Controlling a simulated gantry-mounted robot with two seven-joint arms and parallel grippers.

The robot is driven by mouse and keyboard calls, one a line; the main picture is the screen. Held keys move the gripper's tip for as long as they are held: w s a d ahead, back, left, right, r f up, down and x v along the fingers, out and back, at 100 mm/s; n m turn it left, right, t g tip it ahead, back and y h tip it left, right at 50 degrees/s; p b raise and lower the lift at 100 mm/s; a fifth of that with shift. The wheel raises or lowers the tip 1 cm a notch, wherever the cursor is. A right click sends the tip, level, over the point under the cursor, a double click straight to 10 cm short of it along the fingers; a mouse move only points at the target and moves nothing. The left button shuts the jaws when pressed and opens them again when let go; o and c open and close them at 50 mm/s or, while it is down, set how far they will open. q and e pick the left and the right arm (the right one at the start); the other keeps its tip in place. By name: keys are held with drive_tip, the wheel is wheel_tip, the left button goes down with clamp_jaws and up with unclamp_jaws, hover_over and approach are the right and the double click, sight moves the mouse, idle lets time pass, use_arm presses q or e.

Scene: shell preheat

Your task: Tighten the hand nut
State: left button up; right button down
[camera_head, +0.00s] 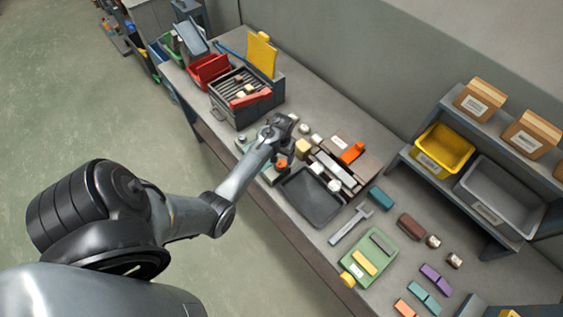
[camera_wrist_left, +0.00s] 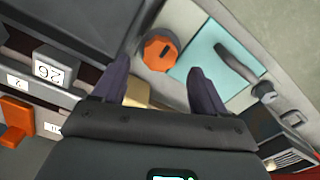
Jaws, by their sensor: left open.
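An orange round knob (camera_wrist_left: 158,50), which looks like the hand nut, shows in the left wrist view, just beyond my left gripper's fingertips and between their lines. It sits on a light grey plate beside a pale teal panel (camera_wrist_left: 208,55). In the head view the orange knob (camera_head: 282,163) shows small beside the end of my left arm. My left gripper (camera_wrist_left: 160,74) is open, its two dark fingers apart with the knob not between them. In the head view the gripper (camera_head: 284,146) is over the bench and partly hidden by its own wrist. My right gripper is not in view.
A dark tray (camera_head: 312,197) lies near the bench's front edge. A toaster-like heater box (camera_head: 238,110) and red bin (camera_head: 208,70) stand at the upper left. A hammer-like tool (camera_head: 352,222), green board (camera_head: 352,262) and several coloured blocks lie to the right. A tan block (camera_wrist_left: 137,92) is near the left finger.

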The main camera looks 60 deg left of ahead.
sight(281, 163)
use_arm(q)
drive_tip(key=shift+f, duration=2.55)
drive_tip(key=c, duration=1.1)
drive_tip(key=shift+o, duration=0.2)
